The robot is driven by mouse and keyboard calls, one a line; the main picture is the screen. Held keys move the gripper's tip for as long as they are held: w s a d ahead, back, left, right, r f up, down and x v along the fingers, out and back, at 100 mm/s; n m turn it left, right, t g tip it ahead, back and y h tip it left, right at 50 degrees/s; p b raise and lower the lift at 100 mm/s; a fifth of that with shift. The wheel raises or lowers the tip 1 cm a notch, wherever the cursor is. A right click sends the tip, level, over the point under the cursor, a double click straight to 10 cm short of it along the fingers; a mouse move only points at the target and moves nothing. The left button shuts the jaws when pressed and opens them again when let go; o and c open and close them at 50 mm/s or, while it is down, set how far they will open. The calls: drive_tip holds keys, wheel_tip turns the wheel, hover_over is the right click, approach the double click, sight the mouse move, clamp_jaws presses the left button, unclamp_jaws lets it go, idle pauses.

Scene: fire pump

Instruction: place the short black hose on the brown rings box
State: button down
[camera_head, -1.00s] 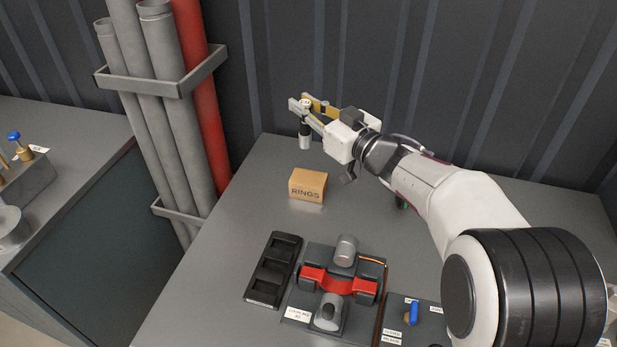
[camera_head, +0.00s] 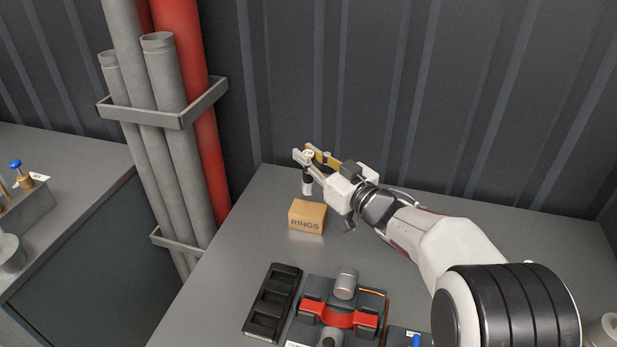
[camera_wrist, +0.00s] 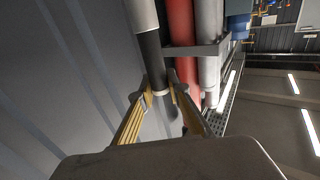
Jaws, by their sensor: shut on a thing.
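The brown box marked RINGS (camera_head: 307,217) sits on the grey bench in the head view. My gripper (camera_head: 309,157) is above and slightly behind the box. It is shut on the short black hose (camera_head: 307,175), which hangs roughly upright with a light grey end pointing down. The lower end of the hose is close above the box's back edge; I cannot tell whether it touches. In the wrist view, my gripper's yellow fingers (camera_wrist: 160,92) close around the hose (camera_wrist: 151,62), whose dark middle and pale end show. The box is not seen in the wrist view.
A black tray with compartments (camera_head: 273,302) and a red-clamped coupling fixture (camera_head: 341,316) stand in front of the box. Grey and red pipes (camera_head: 172,130) rise at the left beside the bench. The bench (camera_head: 252,240) is clear around the box.

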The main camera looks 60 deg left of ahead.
sight(309, 181)
drive_tip(key=shift+f, duration=0.75)
drive_tip(key=shift+f, duration=0.15)
drive_tip(key=shift+f, duration=1.75)
drive_tip(key=shift+f, duration=0.1)
drive_tip(key=c, duration=1.9)
unclamp_jaws()
drive_tip(key=shift+d, duration=0.15)
